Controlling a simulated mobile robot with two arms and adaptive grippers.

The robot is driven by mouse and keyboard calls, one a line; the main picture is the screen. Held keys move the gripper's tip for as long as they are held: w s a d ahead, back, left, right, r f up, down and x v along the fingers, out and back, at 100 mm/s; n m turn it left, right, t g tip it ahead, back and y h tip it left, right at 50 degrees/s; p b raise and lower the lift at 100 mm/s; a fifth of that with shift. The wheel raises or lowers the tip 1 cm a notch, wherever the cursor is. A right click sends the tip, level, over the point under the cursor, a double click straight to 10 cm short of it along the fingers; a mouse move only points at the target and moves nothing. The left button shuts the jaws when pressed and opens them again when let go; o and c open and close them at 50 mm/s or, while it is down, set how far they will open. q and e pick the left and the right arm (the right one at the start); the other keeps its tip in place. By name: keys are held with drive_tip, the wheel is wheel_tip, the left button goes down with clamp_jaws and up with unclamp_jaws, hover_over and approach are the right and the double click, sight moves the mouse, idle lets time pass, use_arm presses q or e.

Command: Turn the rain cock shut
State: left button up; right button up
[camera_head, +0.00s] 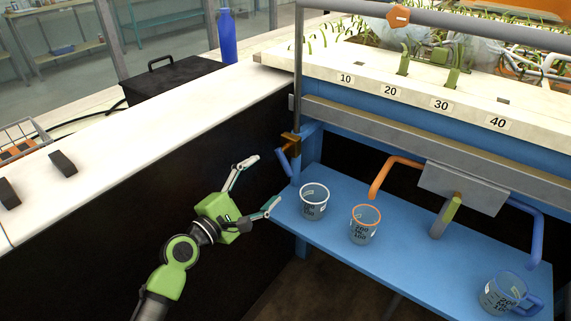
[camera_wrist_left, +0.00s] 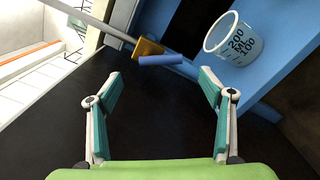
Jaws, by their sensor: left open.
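A brass cock (camera_head: 290,142) sits at the foot of the thin grey upright pipe, at the left corner of the blue flume frame; I take it for the rain cock. Its blue lever (camera_head: 282,164) slants down from it. In the left wrist view the brass body (camera_wrist_left: 148,47) and the blue lever (camera_wrist_left: 160,60) show ahead of the fingers, the lever lying nearly level there. My left gripper (camera_head: 264,182) is open and empty, just left of the lever and apart from it. In the wrist view the open fingers (camera_wrist_left: 158,84) flank the space below the lever. My right gripper is out of view.
On the blue shelf (camera_head: 330,230) stand a white-rimmed beaker (camera_head: 313,202), an orange-rimmed beaker (camera_head: 364,224) and a blue-handled beaker (camera_head: 502,294). A grey box with a green-tipped lever (camera_head: 446,214) and orange and blue pipes hangs above. The white bench edge (camera_head: 150,140) runs along the left.

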sight(284, 164)
use_arm(q)
drive_tip(key=b+x, duration=0.1)
drive_tip(key=x, duration=0.8)
drive_tip(key=shift+w, duration=0.15)
drive_tip(key=shift+w+d, duration=0.3)
drive_tip(key=shift+w, duration=0.05)
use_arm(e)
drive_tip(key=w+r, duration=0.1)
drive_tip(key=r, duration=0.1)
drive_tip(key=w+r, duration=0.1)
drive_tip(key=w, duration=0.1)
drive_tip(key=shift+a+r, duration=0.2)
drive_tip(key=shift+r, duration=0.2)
use_arm(q)
drive_tip(key=c, duration=1.7)
